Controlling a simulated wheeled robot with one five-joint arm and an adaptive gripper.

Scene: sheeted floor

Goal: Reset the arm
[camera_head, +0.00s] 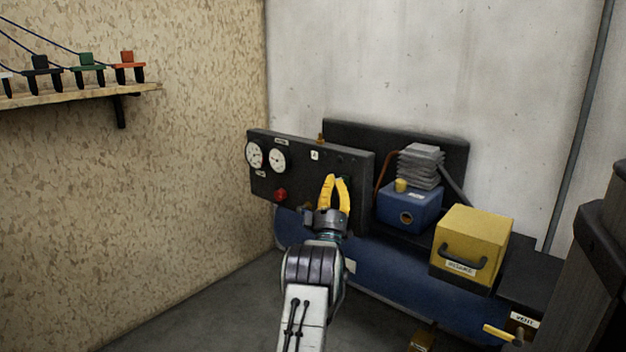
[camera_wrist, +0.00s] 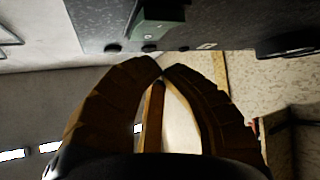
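My gripper (camera_head: 335,178) has yellow fingers and is raised in front of a dark control panel (camera_head: 322,173). In the wrist view its fingertips (camera_wrist: 161,70) come together at the top, with nothing seen between them. Behind the fingers in the head view is a green part (camera_head: 346,181) of the panel, partly hidden. A green block (camera_wrist: 160,25) also shows just beyond the tips in the wrist view. I cannot tell whether the tips touch it.
The panel carries two gauges (camera_head: 277,160) and a red knob (camera_head: 280,195). A blue tank (camera_head: 400,283) lies below, with a blue pump (camera_head: 410,205) and a yellow box (camera_head: 473,242) above. A wooden shelf (camera_head: 75,95) is at left. Bare floor (camera_head: 210,310) lies lower left.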

